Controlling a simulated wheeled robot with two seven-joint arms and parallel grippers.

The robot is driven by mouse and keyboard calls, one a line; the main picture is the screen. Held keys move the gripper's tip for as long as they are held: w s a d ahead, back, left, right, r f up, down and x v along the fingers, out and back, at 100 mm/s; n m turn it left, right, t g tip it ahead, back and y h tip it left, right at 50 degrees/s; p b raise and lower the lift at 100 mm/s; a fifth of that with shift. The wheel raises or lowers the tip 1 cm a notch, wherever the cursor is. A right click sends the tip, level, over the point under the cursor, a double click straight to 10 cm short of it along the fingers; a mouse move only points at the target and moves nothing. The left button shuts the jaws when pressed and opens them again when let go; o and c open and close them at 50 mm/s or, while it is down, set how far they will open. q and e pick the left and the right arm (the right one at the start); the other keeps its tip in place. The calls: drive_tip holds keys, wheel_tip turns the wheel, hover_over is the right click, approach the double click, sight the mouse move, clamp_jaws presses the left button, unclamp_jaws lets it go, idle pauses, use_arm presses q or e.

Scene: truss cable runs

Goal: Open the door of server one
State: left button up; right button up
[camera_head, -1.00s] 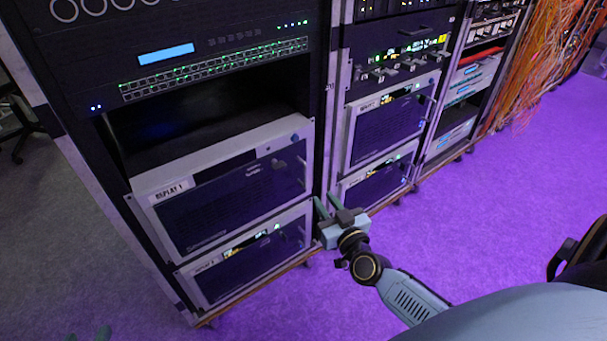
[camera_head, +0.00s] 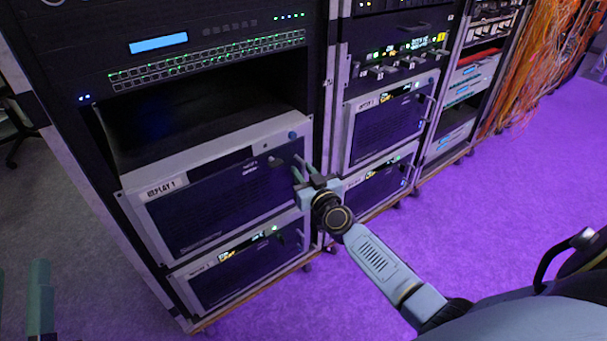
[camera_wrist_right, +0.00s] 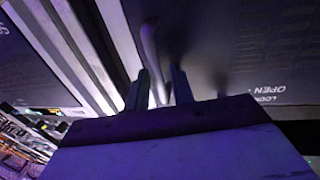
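Server one, labelled "REPLAY 1" (camera_head: 167,188), is the upper of two grey-framed units low in the left rack. Its dark front door (camera_head: 215,205) looks closed flat in its frame. My right gripper (camera_head: 303,175) is at the door's right edge, fingers toward the panel. In the right wrist view, its two fingers (camera_wrist_right: 160,88) are apart, and a slim upright handle (camera_wrist_right: 150,45) shows between them. Whether they touch it cannot be told. My left gripper (camera_head: 22,290) is cut off at the lower left corner, its fingers apart and empty, away from the rack.
A similar unit (camera_head: 240,270) sits below server one, and an empty dark bay (camera_head: 200,115) is above it. More racks continue right, with hanging orange cables (camera_head: 545,65).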

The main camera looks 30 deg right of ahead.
drive_tip(key=shift+w, duration=0.1)
clamp_jaws()
idle(0.4)
